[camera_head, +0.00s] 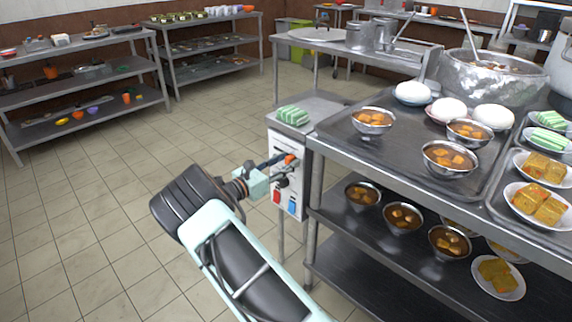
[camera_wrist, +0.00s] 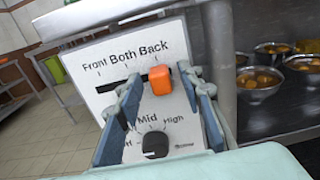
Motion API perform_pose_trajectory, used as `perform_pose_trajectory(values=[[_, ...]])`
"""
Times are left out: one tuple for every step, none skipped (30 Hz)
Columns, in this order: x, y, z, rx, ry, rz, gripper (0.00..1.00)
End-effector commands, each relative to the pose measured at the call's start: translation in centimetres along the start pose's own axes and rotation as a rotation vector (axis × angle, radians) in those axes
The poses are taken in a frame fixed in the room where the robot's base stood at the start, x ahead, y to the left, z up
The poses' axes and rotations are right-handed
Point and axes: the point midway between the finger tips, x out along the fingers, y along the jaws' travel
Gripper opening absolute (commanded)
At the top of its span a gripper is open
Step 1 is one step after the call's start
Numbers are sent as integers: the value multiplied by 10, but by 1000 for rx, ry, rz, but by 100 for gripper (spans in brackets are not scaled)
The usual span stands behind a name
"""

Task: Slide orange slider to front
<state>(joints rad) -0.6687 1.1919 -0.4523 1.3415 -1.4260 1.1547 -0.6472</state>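The orange slider (camera_wrist: 160,80) is on a white control panel (camera_wrist: 105,68) and sits at the right end of a dark horizontal slot (camera_wrist: 121,83), below the word Back. The words Front and Both stand to its left. My gripper (camera_wrist: 163,88) is open in front of the panel, with one finger to the left of the slider and the other to its right. A gap shows on the left side; whether the right finger touches the slider is hard to tell. The slider also shows in the head view (camera_head: 290,159), partly behind my gripper (camera_head: 276,168).
A black knob (camera_wrist: 155,144) marked Mid and High is below the slider. A red switch (camera_head: 277,196) and a blue switch (camera_head: 292,208) are lower on the panel. A metal table (camera_head: 335,143) with bowls stands close at right. The floor at left is clear.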

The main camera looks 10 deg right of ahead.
Motion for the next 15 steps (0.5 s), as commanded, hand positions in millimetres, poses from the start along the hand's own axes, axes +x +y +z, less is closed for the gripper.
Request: perform_pose_trajectory(values=[[2,0,0,1,0,0,35],[2,0,0,1,0,0,35],[2,0,0,1,0,0,35],[2,0,1,1,0,0,35],[2,0,1,1,0,0,35],[2,0,1,1,0,0,35],[2,0,1,1,0,0,35],[2,0,1,1,0,0,35],[2,0,1,1,0,0,32],[2,0,1,1,0,0,28],[2,0,1,1,0,0,25],[2,0,1,1,0,0,20],[2,0,1,1,0,0,17],[2,0,1,1,0,0,14],[2,0,1,1,0,0,9]])
